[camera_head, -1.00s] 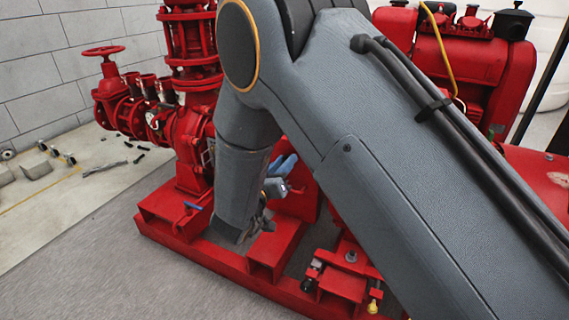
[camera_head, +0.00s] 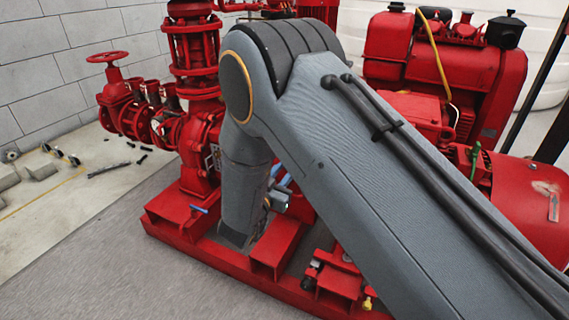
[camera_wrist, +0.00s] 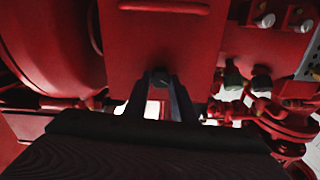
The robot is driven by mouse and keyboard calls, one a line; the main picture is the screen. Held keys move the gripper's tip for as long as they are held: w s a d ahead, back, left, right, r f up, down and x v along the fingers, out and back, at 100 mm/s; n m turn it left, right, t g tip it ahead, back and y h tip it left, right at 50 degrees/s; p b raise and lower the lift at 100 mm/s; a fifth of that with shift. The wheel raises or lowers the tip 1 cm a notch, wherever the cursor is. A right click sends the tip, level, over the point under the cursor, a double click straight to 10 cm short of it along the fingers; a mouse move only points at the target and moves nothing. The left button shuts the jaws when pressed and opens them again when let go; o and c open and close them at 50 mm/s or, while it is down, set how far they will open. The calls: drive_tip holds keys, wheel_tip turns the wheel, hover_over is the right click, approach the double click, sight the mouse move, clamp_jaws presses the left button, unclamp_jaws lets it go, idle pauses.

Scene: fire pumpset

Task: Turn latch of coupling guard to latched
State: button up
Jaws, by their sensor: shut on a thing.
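In the wrist view, the red coupling guard (camera_wrist: 160,45) fills the upper middle as a flat panel with a raised bar near its top. A small dark latch (camera_wrist: 159,76) sits at the panel's lower edge. The two dark fingers of my gripper (camera_wrist: 160,86) come up from below and are shut on the latch. The latch's exact angle is mostly hidden by the fingers. In the head view my arm covers the guard and the latch, and the fingertips cannot be made out there.
The red pump and valves (camera_head: 200,140) stand left of my arm on a red base frame (camera_head: 210,248). The red engine (camera_head: 440,75) stands behind at right. A red rounded housing (camera_head: 530,205) is at the right edge. Grey floor (camera_head: 80,260) is clear at front left.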

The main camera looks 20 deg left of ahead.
drive_tip(key=m+p, duration=0.2)
drive_tip(key=m, duration=0.2)
drive_tip(key=m+p, duration=0.2)
drive_tip(key=m, duration=0.2)
drive_tip(key=m+p, duration=0.3)
drive_tip(key=m, duration=0.1)
drive_tip(key=shift+d+f, duration=0.15)
drive_tip(key=shift+d, duration=0.1)
drive_tip(key=shift+m, duration=0.3)
drive_tip(key=o, duration=1.1)
drive_tip(key=shift+c, duration=0.2)
drive_tip(key=s+p, duration=0.2)
drive_tip(key=s, duration=0.5)
drive_tip(key=shift+s+a, duration=0.35)
drive_tip(key=shift+s, duration=0.05)
